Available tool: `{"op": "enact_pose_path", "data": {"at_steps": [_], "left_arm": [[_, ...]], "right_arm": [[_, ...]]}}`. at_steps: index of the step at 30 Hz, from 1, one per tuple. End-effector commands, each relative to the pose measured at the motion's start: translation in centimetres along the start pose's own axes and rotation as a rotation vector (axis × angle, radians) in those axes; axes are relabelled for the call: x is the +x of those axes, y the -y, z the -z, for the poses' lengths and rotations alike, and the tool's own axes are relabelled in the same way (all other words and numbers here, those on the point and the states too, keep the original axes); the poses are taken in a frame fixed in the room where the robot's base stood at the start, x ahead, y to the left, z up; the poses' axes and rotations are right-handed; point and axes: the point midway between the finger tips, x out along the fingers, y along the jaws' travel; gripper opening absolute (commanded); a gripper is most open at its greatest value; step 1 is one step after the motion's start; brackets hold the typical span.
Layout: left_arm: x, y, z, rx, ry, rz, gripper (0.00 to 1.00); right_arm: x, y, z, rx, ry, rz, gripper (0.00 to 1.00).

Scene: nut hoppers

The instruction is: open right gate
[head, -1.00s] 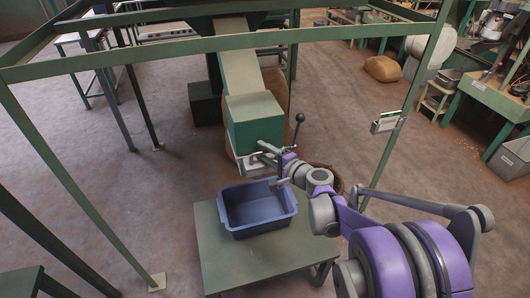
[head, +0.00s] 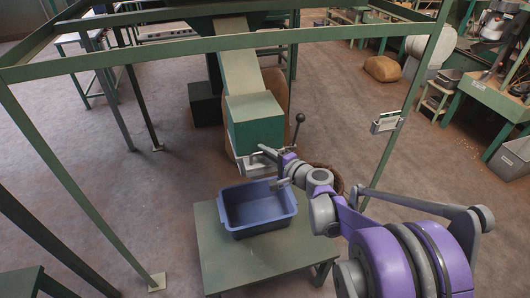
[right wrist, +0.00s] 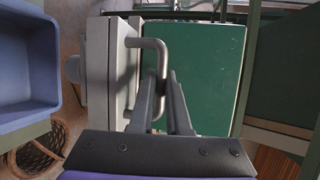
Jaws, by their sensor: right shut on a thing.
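The grey gate (head: 247,168) is at the lower end of the green hopper chute (head: 255,120), above the blue bin. In the right wrist view the gate (right wrist: 121,70) is a pale grey housing beside the green chute face (right wrist: 205,75). A bent metal bar handle (right wrist: 150,42) sticks out from it. My right gripper (right wrist: 164,82) is shut on this handle, with its fingers on either side of the bar. In the head view the right gripper (head: 270,152) is at the gate's right side, small and partly merged with it. My left gripper is not in view.
A blue bin (head: 258,228) stands on a green table (head: 215,262) just below the gate. A lever with a dark knob (head: 299,119) rises right of the chute. Green frame posts (head: 402,125) stand around the area. A wicker basket (right wrist: 38,150) is low in the wrist view.

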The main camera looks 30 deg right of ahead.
Motion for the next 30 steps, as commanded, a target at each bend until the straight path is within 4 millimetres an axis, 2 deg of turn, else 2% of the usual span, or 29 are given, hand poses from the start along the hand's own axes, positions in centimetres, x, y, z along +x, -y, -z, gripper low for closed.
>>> {"op": "enact_pose_path", "data": {"at_steps": [23,26,30], "left_arm": [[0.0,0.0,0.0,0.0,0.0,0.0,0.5],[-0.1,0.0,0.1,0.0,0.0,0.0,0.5],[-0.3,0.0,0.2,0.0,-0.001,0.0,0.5]], "right_arm": [[-0.1,0.0,0.0,0.0,0.0,0.0,0.0],[-1.0,-0.1,-0.4,0.0,-0.001,0.0,0.0],[-4.1,-0.8,-1.6,0.0,-0.002,0.0,0.0]]}}
